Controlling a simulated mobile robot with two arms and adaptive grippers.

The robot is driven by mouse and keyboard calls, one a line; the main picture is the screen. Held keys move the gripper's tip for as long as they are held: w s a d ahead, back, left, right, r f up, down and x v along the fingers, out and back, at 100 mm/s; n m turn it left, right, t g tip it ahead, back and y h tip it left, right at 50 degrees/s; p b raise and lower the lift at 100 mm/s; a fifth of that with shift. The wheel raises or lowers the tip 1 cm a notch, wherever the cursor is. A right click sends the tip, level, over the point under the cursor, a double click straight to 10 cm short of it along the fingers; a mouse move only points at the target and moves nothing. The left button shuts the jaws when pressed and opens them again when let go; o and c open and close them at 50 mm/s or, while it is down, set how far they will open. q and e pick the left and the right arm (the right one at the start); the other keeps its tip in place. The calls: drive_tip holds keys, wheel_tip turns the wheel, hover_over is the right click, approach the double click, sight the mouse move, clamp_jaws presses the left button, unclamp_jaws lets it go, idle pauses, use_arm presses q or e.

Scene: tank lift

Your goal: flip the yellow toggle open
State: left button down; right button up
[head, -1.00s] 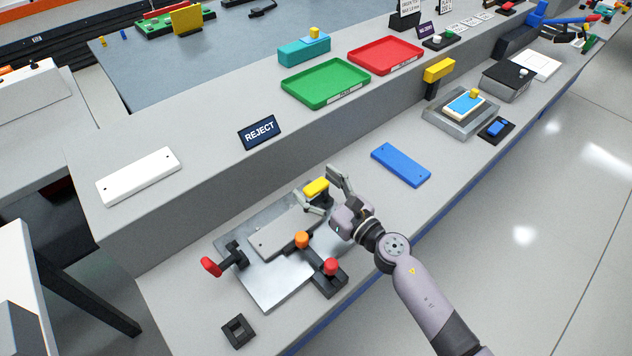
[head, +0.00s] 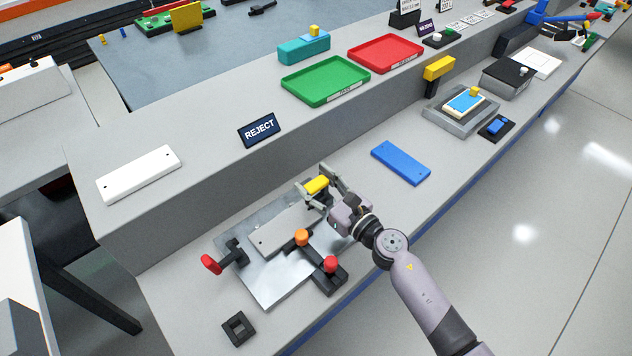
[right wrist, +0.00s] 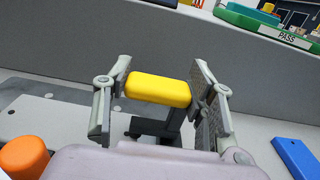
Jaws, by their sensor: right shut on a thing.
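The yellow toggle (head: 316,185) has a rounded yellow grip on a dark lever, at the far end of the metal fixture plate (head: 272,290). In the right wrist view the yellow grip (right wrist: 158,90) lies crosswise between the fingers. My right gripper (head: 318,186) is shut on it, one finger at each end; it also shows in the right wrist view (right wrist: 162,92). The toggle's base is partly hidden by the gripper. A light grey bar (head: 278,234) lies on the fixture. My left gripper is not in view.
Other toggles on the fixture have an orange knob (head: 302,237), a red knob (head: 331,264) and a red handle (head: 211,264). A raised shelf wall stands behind, with a REJECT sign (head: 260,130).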

drive_tip(key=c, duration=0.7)
clamp_jaws()
